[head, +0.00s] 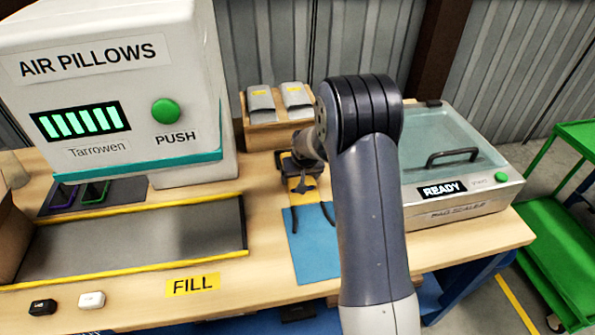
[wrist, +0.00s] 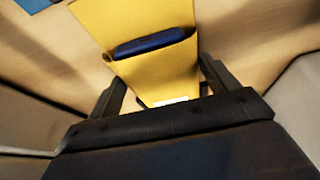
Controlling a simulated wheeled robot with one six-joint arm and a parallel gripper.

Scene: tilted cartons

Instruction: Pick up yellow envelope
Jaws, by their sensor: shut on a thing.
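The yellow envelope (wrist: 160,75) fills the upper middle of the wrist view, between the two dark fingers of my gripper (wrist: 160,84). In the head view a small part of the yellow envelope (head: 301,184) shows below my gripper (head: 299,174), over the wooden table behind the blue mat. My gripper is shut on the envelope. My arm hides part of the area to the right. I cannot tell whether the envelope touches the table.
The blue mat (head: 312,262) bears two dark curved strips. A wooden holder (head: 262,136) with grey packets stands behind. The air pillow machine (head: 120,90) is left, and a glass-lidded box (head: 455,209) marked READY is right. Table room shows around the FILL label (head: 193,285).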

